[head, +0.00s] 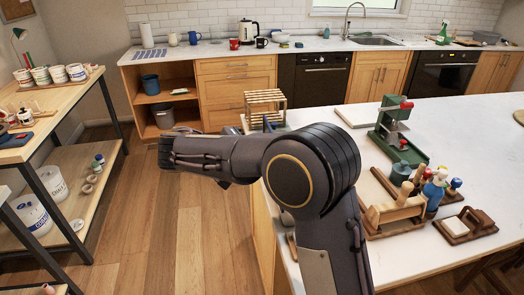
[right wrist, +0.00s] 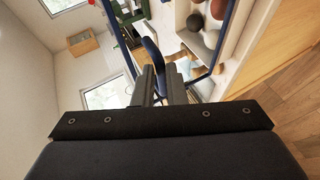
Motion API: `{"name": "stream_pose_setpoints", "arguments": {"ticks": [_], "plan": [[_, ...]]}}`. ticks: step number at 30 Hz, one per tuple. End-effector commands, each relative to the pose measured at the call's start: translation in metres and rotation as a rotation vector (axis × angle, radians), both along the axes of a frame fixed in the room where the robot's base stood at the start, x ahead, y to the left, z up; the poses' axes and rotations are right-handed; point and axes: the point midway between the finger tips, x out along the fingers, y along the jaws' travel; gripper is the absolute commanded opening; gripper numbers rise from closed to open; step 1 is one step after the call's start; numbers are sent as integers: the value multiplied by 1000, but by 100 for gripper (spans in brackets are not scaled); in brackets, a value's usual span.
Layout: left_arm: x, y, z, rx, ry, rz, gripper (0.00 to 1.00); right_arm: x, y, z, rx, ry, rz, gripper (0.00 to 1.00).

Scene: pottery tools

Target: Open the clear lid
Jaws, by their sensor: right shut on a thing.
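The clear lid shows in the right wrist view as a see-through panel in a dark blue frame (right wrist: 233,32). A dark blue curved handle (right wrist: 152,50) runs down between the fingertips of my right gripper (right wrist: 162,82), which is shut on it. Behind the frame is a pale compartment (right wrist: 208,36) with a brown ball (right wrist: 218,9) and a dark ball (right wrist: 195,22). How far the lid is tilted I cannot tell. In the head view my right arm crosses the middle and hides the gripper and most of the lid. My left gripper is not in view.
A wooden rack (head: 265,103) stands on the white worktop (head: 465,130) behind my arm. A green press (head: 395,130) and a wooden tool caddy (head: 395,212) stand right of it. Shelves (head: 65,185) with pots line the left. The floor between (head: 190,240) is clear.

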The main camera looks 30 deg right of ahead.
Motion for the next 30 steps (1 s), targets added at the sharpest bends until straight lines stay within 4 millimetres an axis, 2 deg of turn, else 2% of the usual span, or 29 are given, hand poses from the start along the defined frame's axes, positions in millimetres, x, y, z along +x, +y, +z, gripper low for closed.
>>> {"name": "stream_pose_setpoints", "arguments": {"ticks": [1,18,19,24,30], "plan": [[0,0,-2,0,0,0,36,-1,3,-9,8,13,-2,0],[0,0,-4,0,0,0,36,0,5,-13,7,19,-5,0],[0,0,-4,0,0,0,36,0,5,-13,7,19,-5,13],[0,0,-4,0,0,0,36,0,5,-12,6,17,-6,32],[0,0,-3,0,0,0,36,0,6,-9,6,12,-4,32]]}}
